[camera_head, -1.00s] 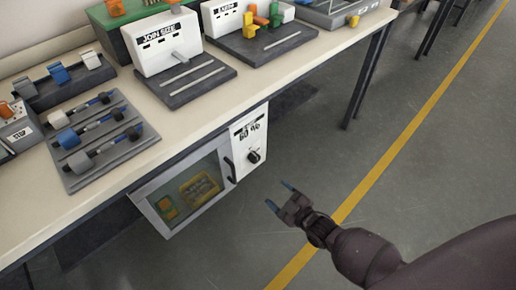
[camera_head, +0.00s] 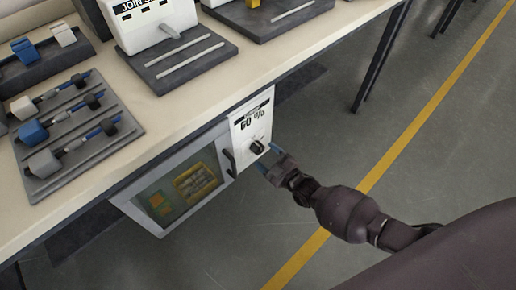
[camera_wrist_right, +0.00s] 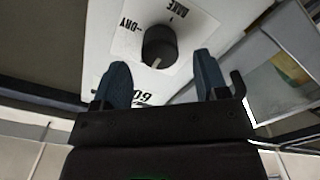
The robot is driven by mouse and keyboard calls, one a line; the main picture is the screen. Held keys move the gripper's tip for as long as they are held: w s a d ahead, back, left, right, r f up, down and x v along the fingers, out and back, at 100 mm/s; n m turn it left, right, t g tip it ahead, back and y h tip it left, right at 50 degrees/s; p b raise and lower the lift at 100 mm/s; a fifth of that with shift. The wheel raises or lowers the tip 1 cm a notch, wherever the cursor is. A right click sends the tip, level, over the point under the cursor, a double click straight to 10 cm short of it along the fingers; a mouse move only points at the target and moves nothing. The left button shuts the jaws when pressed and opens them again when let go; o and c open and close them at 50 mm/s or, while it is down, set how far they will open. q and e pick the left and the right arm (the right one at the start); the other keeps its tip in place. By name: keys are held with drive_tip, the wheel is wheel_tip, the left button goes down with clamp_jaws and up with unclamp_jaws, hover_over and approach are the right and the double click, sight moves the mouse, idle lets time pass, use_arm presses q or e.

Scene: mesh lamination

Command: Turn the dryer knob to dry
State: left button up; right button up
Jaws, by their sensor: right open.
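The dryer (camera_head: 172,185) hangs under the bench, with a glass door and a white control panel (camera_head: 251,122) reading "60 %". Its dark round knob (camera_head: 257,147) sits low on the panel. In the right wrist view the knob (camera_wrist_right: 159,46) shows a pale pointer mark facing the gripper, with the labels "DRY" (camera_wrist_right: 128,25) to its left and "BAKE" above it. My right gripper (camera_head: 268,160) is open in front of the knob. In the wrist view its blue fingertips (camera_wrist_right: 162,75) stand on either side below the knob, apparently not touching it. My left gripper is not in view.
The door handle (camera_head: 229,162) is just left of the panel, close to the gripper. The floor at right is open.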

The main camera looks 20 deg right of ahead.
sight(261, 151)
drive_tip(key=shift+b+x, duration=0.3)
drive_tip(key=shift+x, duration=1.65)
drive_tip(key=c, duration=0.9)
